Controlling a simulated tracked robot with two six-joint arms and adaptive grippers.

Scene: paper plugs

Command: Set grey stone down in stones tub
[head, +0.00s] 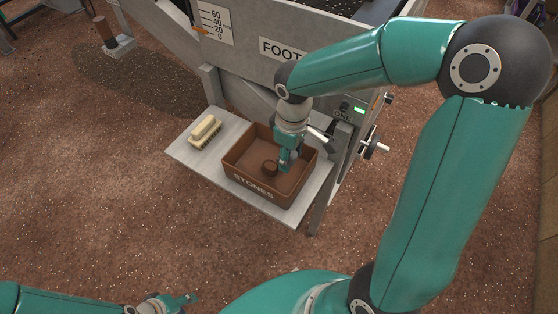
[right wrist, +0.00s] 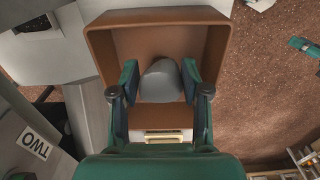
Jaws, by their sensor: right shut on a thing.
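The stones tub (head: 262,191) is a brown open box lettered STONES, on a pale shelf. My right gripper (head: 285,164) reaches down into it near its right side. In the right wrist view my right gripper (right wrist: 160,85) is shut on the grey stone (right wrist: 160,78), a smooth rounded lump between its two pads. The stone is over the tub's inside, and the tub's wall (right wrist: 160,17) surrounds it. I cannot tell whether the stone touches the floor. My left gripper (head: 183,301) is low at the bottom left, over the ground; its jaws are too small to read.
A small brown round thing (head: 269,168) is inside the tub, left of my right gripper. A cream brush (head: 205,131) lies on the shelf (head: 192,155) left of the tub. A grey machine (head: 250,45) stands behind, with a crank (head: 373,147) at right.

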